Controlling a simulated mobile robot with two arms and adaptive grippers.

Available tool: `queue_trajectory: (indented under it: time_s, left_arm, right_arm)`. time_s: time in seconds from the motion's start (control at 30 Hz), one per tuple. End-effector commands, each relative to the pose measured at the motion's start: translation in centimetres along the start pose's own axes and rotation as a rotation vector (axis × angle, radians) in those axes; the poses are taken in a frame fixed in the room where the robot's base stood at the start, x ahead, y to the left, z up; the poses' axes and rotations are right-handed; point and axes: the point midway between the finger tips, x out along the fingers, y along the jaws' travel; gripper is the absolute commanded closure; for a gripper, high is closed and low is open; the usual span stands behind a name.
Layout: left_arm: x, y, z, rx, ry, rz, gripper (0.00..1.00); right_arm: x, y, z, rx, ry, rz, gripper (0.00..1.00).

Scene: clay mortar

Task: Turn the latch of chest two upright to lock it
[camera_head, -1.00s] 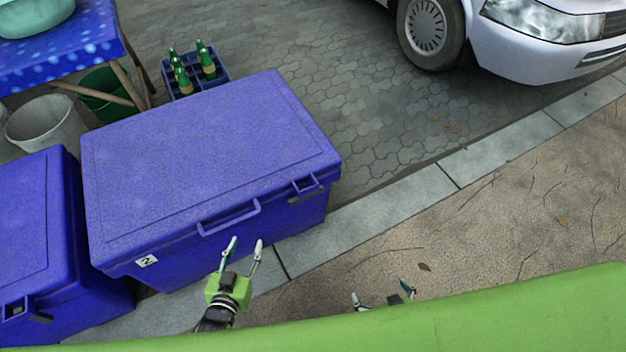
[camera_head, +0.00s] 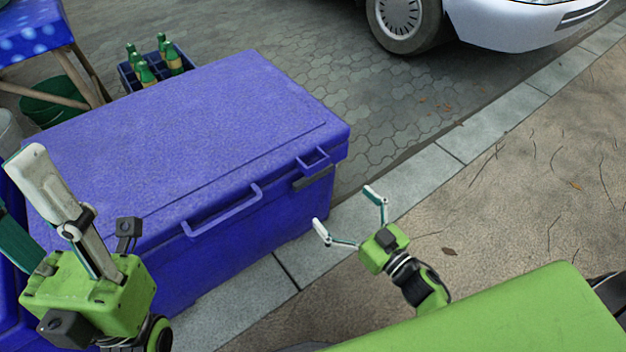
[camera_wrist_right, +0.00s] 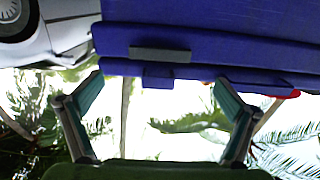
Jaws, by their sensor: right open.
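Chest two is the large blue chest (camera_head: 190,130) with its lid down; its number label is now hidden behind my left gripper. Its latch (camera_head: 312,178) is a grey bar lying level on the front, below a blue loop (camera_head: 312,158) on the lid edge. In the right wrist view the latch (camera_wrist_right: 160,54) also lies level, with the chest appearing inverted. My right gripper (camera_head: 348,213) is open and empty, in front of the chest and apart from the latch. My left gripper (camera_head: 45,190) is large at lower left; one finger is partly cut off.
A blue crate of green bottles (camera_head: 155,62) stands behind the chest. A white car (camera_head: 500,22) is at the back right. A blue handle (camera_head: 225,212) sticks out from the chest front. Kerb and sandy ground (camera_head: 520,190) lie clear to the right.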

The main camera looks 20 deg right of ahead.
Motion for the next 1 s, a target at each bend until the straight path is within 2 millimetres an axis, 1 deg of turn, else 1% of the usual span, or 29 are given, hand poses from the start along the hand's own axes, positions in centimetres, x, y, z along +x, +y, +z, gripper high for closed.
queue_trajectory:
  time_s: [0.03,0.27,0.4,0.5,0.6,0.7,0.97,1.0]
  left_arm:
    - [-0.6,0.0,0.2,0.0,-0.001,0.0,0.6]
    - [-1.9,0.0,0.5,0.001,0.0,0.001,0.6]
    - [-1.3,0.0,0.6,0.004,0.025,0.012,0.6]
    - [-1.1,0.0,0.6,0.006,0.036,0.016,0.6]
    - [-0.9,0.0,0.7,0.006,0.042,0.019,0.6]
    - [-0.8,0.1,0.7,0.007,0.044,0.02,0.6]
    - [-0.7,0.1,0.7,0.007,0.044,0.021,0.6]
    - [-0.7,0.1,0.7,0.007,0.044,0.021,0.6]
  right_arm:
    - [1.2,0.0,0.1,-0.003,0.004,-0.001,0.0]
    - [6.2,0.0,0.2,-0.003,0.004,0.0,0.0]
    - [8.7,0.0,0.2,-0.002,0.002,0.0,0.0]
    - [10.0,0.0,0.2,-0.001,0.0,0.001,0.0]
    - [10.8,0.0,0.2,0.0,-0.001,0.0,0.0]
    - [11.2,0.0,0.1,0.0,-0.001,0.0,0.0]
    - [11.3,0.0,0.1,0.0,-0.002,0.001,0.0]
    - [11.3,0.0,0.1,0.0,-0.002,0.001,0.08]
